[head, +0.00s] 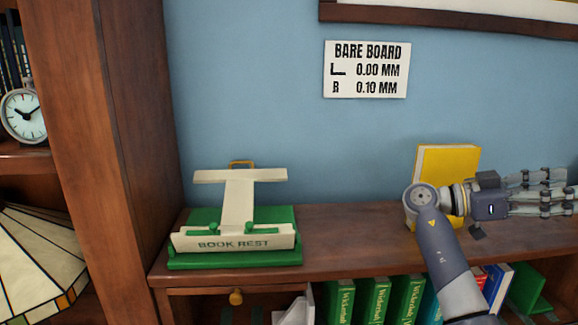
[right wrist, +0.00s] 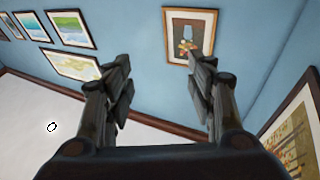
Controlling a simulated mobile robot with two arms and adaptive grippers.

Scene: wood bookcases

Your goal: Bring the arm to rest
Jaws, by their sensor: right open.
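My right arm reaches up from the bottom right in the head view. Its gripper (head: 545,193) points to the right, in front of the shelf top and partly at the picture's edge. In the right wrist view the gripper's two fingers (right wrist: 160,88) stand apart with nothing between them. Beyond them are a blue wall and framed pictures. My left gripper is in neither view.
A green and cream book rest (head: 235,262) stands empty on the wooden bookcase top (head: 345,245). A yellow book (head: 446,160) stands upright behind my right arm. A sign (head: 366,69) hangs on the wall.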

